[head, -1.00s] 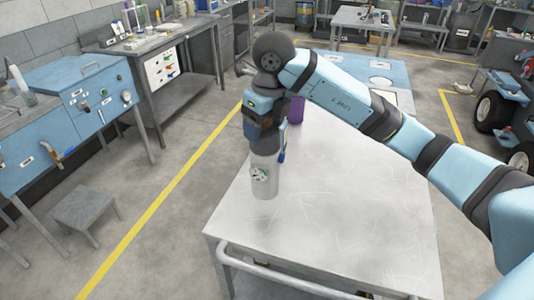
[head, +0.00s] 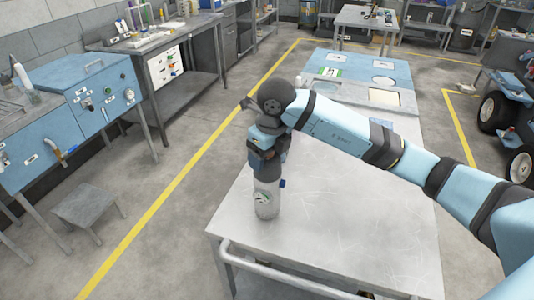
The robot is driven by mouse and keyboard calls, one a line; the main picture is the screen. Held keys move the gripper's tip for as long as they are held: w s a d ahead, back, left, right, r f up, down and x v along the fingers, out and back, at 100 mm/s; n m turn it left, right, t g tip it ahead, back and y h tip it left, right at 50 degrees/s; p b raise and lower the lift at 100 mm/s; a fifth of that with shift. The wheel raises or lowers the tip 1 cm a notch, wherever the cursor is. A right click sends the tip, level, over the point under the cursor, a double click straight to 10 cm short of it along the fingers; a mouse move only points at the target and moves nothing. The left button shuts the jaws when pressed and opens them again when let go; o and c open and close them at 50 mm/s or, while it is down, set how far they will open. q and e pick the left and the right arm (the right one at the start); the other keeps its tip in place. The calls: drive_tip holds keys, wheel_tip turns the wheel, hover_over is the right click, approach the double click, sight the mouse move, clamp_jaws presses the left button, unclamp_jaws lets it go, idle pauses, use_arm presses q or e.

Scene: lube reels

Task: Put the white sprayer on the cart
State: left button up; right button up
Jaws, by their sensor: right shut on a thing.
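I cannot tell whether the bottle's base touches the cart top. The cart (head: 340,230) is a grey metal table with a push handle on its near edge. My left gripper is not in view.
The cart top right of the sprayer is clear. A blue-topped table (head: 345,66) with inset panels stands beyond the cart. A blue cabinet (head: 80,85), a workbench (head: 150,42) and a low stool (head: 88,203) are at left.

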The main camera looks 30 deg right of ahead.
drive_tip(key=o, duration=1.7)
drive_tip(key=shift+f, duration=0.1)
drive_tip(key=shift+o, duration=0.2)
wheel_tip(320, 180, up, 12)
drive_tip(key=s, duration=0.1)
drive_tip(key=shift+s+d+b, duration=0.3)
drive_tip(key=shift+s+b, duration=0.05)
drive_tip(key=shift+b, duration=0.05)
drive_tip(key=shift+s, duration=0.1)
